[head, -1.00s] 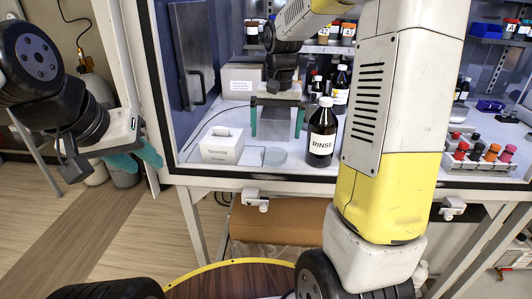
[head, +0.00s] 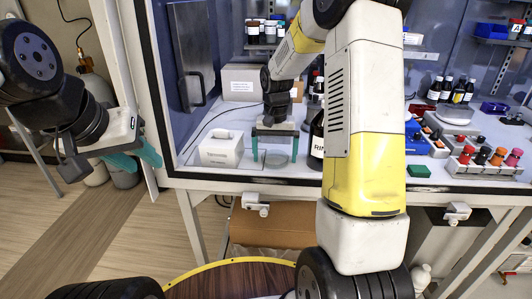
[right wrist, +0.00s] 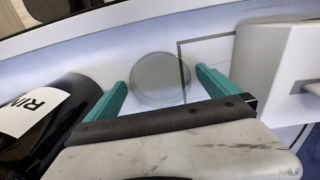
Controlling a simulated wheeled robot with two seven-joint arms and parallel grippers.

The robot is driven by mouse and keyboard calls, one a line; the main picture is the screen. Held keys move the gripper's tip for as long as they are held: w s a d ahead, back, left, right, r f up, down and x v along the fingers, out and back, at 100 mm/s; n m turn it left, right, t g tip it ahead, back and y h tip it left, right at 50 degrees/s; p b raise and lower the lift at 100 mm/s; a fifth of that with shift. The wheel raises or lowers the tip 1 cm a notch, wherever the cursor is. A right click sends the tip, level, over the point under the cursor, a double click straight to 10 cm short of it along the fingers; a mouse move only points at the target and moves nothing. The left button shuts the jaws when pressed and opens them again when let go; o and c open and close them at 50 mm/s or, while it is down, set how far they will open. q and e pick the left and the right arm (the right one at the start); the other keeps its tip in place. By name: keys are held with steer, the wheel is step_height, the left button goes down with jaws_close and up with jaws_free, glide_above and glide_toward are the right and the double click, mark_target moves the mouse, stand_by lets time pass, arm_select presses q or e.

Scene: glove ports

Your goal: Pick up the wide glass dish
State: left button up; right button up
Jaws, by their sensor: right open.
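The wide glass dish (head: 276,159) is a clear, shallow round disc on the cabinet floor near its front edge. It also shows in the right wrist view (right wrist: 159,79), between and beyond my right fingertips. My right gripper (head: 275,152) is open and empty above the dish, with one teal finger on each side of it in the picture; it also shows in the right wrist view (right wrist: 163,88). I cannot tell how high the fingers are above the surface. My left gripper (head: 138,158) is outside the cabinet at the left; its teal fingers appear apart, with nothing between them.
A white tissue box (head: 221,149) stands left of the dish. The dark RINSE bottle (right wrist: 48,115) stands close on the other side, partly hidden by my right arm in the head view. A rack of colored-cap vials (head: 484,160) is at the right.

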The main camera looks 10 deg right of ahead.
steer(key=shift+c, duration=0.4)
steer(key=c, duration=1.3)
steer(key=shift+o, duration=0.2)
steer(key=shift+r, duration=0.1)
